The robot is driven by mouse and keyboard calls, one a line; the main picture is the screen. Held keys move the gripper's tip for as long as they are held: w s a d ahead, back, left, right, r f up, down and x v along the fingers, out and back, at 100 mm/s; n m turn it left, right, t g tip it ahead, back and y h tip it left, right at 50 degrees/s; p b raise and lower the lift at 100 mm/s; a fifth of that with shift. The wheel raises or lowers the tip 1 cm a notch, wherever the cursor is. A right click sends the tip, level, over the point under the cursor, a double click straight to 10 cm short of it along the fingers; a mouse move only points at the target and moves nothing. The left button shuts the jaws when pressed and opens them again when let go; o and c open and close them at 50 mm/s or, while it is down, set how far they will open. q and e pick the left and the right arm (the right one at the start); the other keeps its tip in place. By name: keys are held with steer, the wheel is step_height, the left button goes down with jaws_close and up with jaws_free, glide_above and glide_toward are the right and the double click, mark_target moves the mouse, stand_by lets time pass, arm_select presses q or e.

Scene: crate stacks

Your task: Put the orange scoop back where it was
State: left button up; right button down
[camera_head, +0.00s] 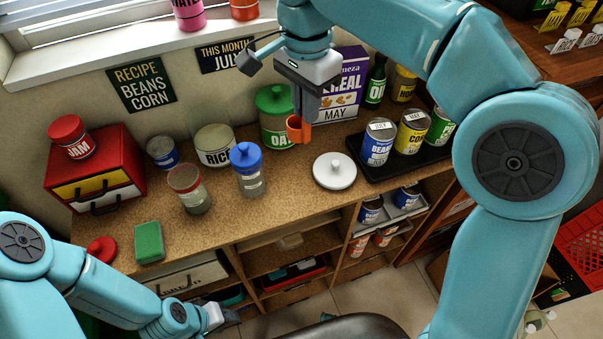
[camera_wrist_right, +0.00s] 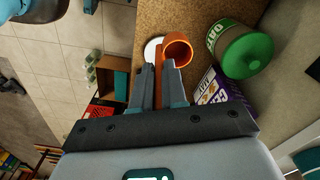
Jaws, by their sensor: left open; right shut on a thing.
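My right gripper (camera_head: 299,112) is shut on the orange scoop (camera_head: 299,132) and holds it in front of the green-lidded oats canister (camera_head: 277,125). In the right wrist view the scoop (camera_wrist_right: 178,46) sticks out beyond the fingertips (camera_wrist_right: 161,72), with its round cup opening visible. The oats canister (camera_wrist_right: 223,40) is beside it there, apart from the scoop. I cannot tell whether the scoop touches the counter. My left gripper (camera_head: 222,316) is open and low, in front of the shelves, away from the scoop.
A white round lid (camera_head: 334,177) lies on the counter (camera_head: 285,188) right of the scoop. A rice jar (camera_head: 214,152), a blue-lidded jar (camera_head: 248,180) and a red-topped jar (camera_head: 190,195) stand to the left. A purple cereal box (camera_head: 345,85) is behind; a black tray (camera_head: 400,165) holds cans.

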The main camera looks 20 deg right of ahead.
steer(key=f, duration=0.8)
steer(key=f+b, duration=0.1)
steer(key=f, duration=0.8)
steer(key=shift+s+d, duration=0.1)
steer(key=shift+s, duration=0.1)
steer(key=shift+s+r, duration=0.1)
steer(key=shift+s, duration=0.05)
steer(key=shift+f+b, duration=0.25)
steer(key=shift+b, duration=0.1)
steer(key=c, duration=1.2)
jaws_free()
steer(key=shift+r, duration=0.1)
